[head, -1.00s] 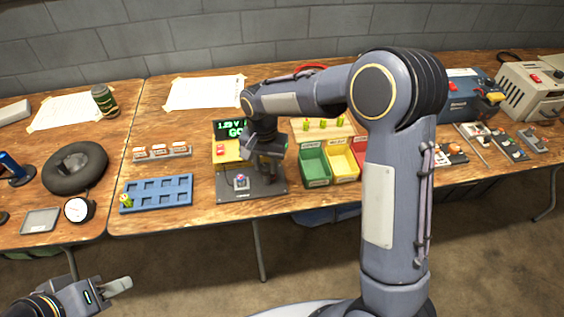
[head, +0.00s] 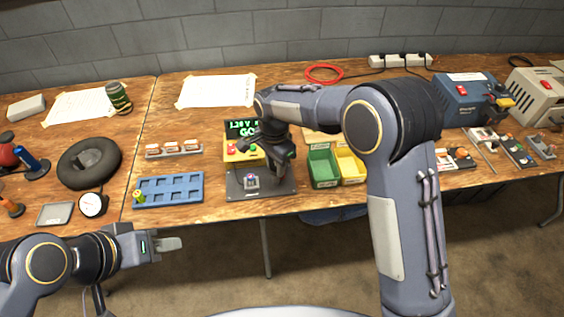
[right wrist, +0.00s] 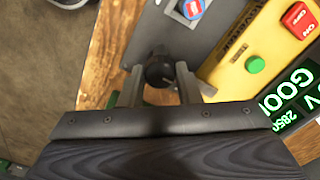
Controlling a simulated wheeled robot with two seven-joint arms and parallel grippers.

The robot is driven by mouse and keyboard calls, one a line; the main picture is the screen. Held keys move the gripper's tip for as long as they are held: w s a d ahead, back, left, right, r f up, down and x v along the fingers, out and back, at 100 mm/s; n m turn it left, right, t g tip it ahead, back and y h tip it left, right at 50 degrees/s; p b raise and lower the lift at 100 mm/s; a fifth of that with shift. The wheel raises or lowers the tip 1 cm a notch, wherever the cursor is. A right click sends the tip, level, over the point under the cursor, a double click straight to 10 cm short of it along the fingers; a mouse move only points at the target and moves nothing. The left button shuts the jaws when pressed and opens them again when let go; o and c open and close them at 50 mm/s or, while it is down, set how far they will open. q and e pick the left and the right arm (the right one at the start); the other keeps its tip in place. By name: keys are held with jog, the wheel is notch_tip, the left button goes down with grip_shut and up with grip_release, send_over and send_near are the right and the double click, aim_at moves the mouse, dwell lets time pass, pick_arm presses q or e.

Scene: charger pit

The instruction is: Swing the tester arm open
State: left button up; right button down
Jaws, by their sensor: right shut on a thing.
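The tester has a yellow box (head: 236,153) with red and green buttons, a dark screen (head: 240,128) with green text, and a dark grey base plate (head: 240,192). A small block (head: 251,181) sits on the plate. In the right wrist view, my right gripper (right wrist: 162,82) is shut on a round black knob (right wrist: 159,68), beside the yellow box and over the plate's edge. The rest of the tester arm is hidden or cannot be made out. In the head view, my right gripper (head: 282,168) is at the plate's right side. My left gripper (head: 170,244) hangs empty before the table; its finger gap is unclear.
A blue slotted tray (head: 168,205) lies left of the tester. Green (head: 322,172) and yellow (head: 350,168) bins stand close on its right, partly behind my right arm. A black ring cushion (head: 75,168) and a dial gauge (head: 93,205) are further left.

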aim_at(275, 167)
dwell(0.3)
jog(key=c, duration=1.1)
grip_release()
jog(key=shift+o, duration=0.2)
jog(key=shift+r, duration=0.1)
notch_tip(275, 167, up, 8)
jog(key=shift+f, duration=0.15)
